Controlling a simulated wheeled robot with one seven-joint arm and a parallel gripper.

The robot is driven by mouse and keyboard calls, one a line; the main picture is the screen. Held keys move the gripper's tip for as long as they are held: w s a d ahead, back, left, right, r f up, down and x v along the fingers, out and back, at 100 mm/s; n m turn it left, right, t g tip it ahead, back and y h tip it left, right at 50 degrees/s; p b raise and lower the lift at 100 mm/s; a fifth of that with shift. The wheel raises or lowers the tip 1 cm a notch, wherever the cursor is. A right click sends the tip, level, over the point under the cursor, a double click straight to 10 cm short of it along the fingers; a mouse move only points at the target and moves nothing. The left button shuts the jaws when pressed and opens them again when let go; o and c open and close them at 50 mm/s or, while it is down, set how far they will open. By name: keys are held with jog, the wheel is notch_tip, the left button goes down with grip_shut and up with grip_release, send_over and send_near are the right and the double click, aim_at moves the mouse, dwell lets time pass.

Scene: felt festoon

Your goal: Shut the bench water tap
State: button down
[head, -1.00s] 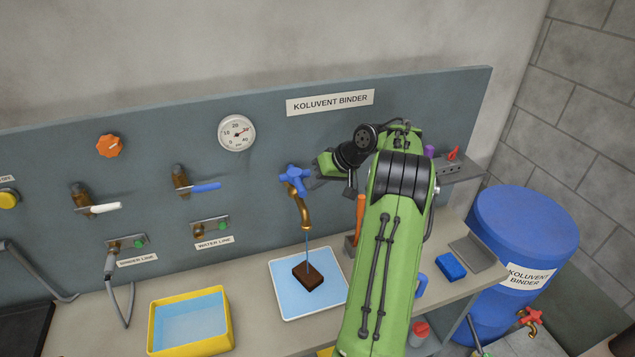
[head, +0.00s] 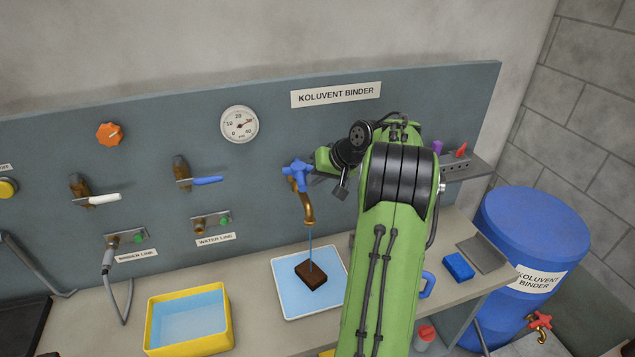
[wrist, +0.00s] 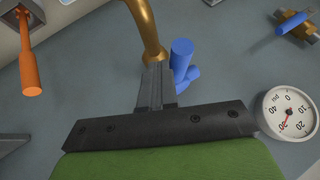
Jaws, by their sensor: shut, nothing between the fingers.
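The bench water tap has a blue cross handle (head: 297,174) and a curved brass spout (head: 307,208) on the grey panel. A thin stream of water (head: 310,250) falls from the spout onto a brown block (head: 313,275) in a shallow tray (head: 284,292). My gripper (head: 316,177) is just right of the handle, its fingertips partly hidden in the head view. In the wrist view my gripper (wrist: 155,85) is shut and empty, close beside the blue handle (wrist: 183,65) and the brass spout (wrist: 147,28). Whether it touches the handle, I cannot tell.
A pressure gauge (head: 239,124) and a blue-levered valve (head: 207,181) are on the panel left of the tap. A yellow basin of water (head: 150,325) stands on the bench. A blue sponge (head: 458,267) and blue drum (head: 535,235) are at right. An orange handle (wrist: 31,75) shows in the wrist view.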

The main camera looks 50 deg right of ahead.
aim_at(301, 183)
jog(key=m+b, duration=0.1)
jog(key=a+m+h+b, duration=0.2)
jog(key=shift+w+a+f+b, duration=0.25)
jog(key=shift+w+b, duration=0.1)
jog(key=shift+w+a+r+m+h+b, duration=0.15)
jog(key=shift+a+m+h+b, duration=0.2)
jog(key=shift+m, duration=0.2)
jog(key=shift+w+a+f+m+h+b, duration=0.1)
jog(key=shift+w+a+m+h+b, duration=0.1)
jog(key=shift+m+h, duration=0.3)
jog(key=w+m+g+h, duration=0.1)
jog(key=m, duration=0.2)
jog(key=w+a+m+g+h+p, duration=0.1)
jog(key=w+m+g+h, duration=0.1)
jog(key=m, duration=0.1)
jog(key=w+a+m+g+h, duration=0.1)
jog(key=w+m, duration=0.1)
jog(key=m, duration=0.1)
jog(key=shift+w+a+r+h+p, duration=0.15)
jog(key=shift+a+r+h+p, duration=0.1)
jog(key=shift+h+p, duration=0.15)
jog(key=shift+w, duration=0.15)
jog(key=shift+f, duration=0.2)
